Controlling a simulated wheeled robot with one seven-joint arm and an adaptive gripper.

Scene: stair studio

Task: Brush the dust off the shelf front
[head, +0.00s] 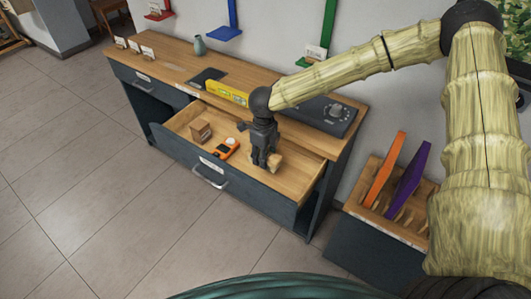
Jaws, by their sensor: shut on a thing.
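My gripper (264,162) points down into the open drawer (225,158) of the dark wooden-topped cabinet. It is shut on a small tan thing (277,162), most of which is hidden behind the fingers. It may be a brush, but I cannot tell. I cannot tell whether it touches the drawer floor. The cabinet front (165,148) is dark grey, and no dust on it can be made out at this size. I cannot tell which surface is the shelf front.
The drawer also holds a brown block (200,131) and an orange device (227,148). A yellow level (228,93), a dark panel with a knob (325,113) and a small vase (199,45) stand on top. A rack with orange and purple boards (407,182) stands right. Floor at left is clear.

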